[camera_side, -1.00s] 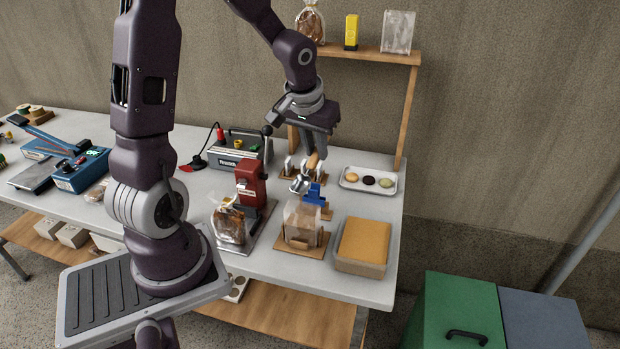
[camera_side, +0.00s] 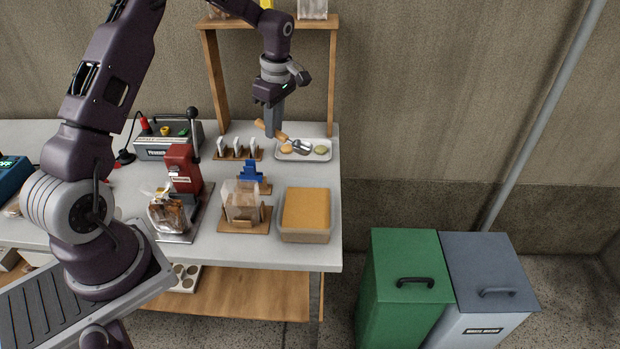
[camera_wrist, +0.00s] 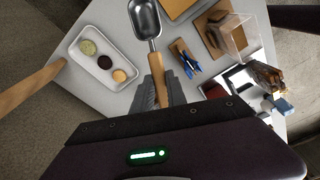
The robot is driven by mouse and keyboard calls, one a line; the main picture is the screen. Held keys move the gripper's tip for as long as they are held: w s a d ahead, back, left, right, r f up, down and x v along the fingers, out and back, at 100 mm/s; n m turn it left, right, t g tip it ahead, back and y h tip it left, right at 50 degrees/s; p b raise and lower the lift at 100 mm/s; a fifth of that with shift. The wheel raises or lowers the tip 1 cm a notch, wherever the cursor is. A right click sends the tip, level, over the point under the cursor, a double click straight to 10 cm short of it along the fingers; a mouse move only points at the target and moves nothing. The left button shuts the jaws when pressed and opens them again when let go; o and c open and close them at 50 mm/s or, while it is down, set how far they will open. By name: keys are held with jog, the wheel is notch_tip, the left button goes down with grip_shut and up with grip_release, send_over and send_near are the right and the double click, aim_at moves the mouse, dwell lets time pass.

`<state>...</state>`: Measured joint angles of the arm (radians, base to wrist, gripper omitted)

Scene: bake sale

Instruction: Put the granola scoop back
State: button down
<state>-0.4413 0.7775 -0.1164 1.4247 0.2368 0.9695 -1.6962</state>
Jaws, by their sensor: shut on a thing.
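The scoop has a metal bowl (camera_side: 302,146) and a wooden handle (camera_side: 265,127). My gripper (camera_side: 273,132) is shut on the handle. The scoop hangs over the back right of the table, its bowl in front of the white tray in the side view. In the wrist view the bowl (camera_wrist: 145,18) points away from my gripper (camera_wrist: 158,88), and the handle (camera_wrist: 158,78) runs between the fingers. A tub with an orange-tan top (camera_side: 306,208), possibly the granola, stands at the front right table corner. Its tan top is partly cut off in the wrist view (camera_wrist: 180,7).
A white tray (camera_side: 323,156) holds small round items. A clip rack (camera_side: 237,156), a blue tool (camera_side: 251,171), a clear box on a wooden stand (camera_side: 240,200) and a red press (camera_side: 181,165) with a bag stand nearby. A shelf post (camera_side: 332,85) rises behind.

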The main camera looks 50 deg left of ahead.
jog(key=f+n, duration=0.1)
jog(key=f, duration=0.3)
jog(key=w+f+n, duration=0.1)
jog(key=f+n, duration=0.1)
jog(key=f, duration=0.2)
jog(key=w+f+n+h, duration=0.1)
jog(key=f+n, duration=0.1)
jog(key=f, duration=0.2)
jog(key=shift+w+f, duration=0.15)
jog(key=shift+f, duration=0.15)
jog(key=shift+f, duration=0.1)
jog(key=c, duration=1.3)
grip_release()
jog(key=shift+c, duration=0.2)
